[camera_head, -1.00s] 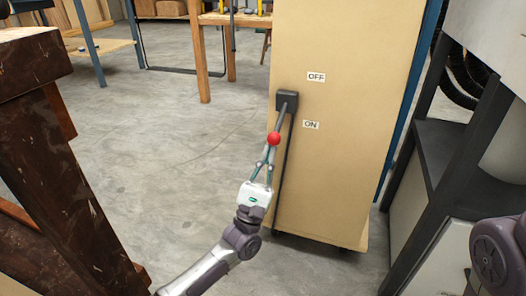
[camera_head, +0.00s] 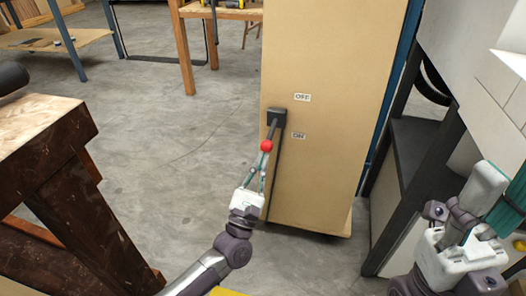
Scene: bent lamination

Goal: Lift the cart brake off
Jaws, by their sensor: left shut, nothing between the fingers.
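The cart brake is a grey lever with a red ball (camera_head: 266,146) at its end. It slants down and slightly left from a dark pivot box (camera_head: 277,117) on the tan cart panel (camera_head: 340,60). The ball hangs a little below the level of the ON label (camera_head: 299,136); the OFF label (camera_head: 302,97) is higher up. My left gripper (camera_head: 264,157) is shut and empty, with its fingertips just below the ball, touching or nearly touching it. My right gripper (camera_head: 485,205) is at the lower right, partly cut off; its finger opening is unclear.
A dark wooden bench (camera_head: 70,150) stands at the left. A black-framed shelf (camera_head: 415,150) stands close to the cart's right. A wooden table (camera_head: 225,14) is at the back. The grey floor (camera_head: 165,150) left of the cart is clear.

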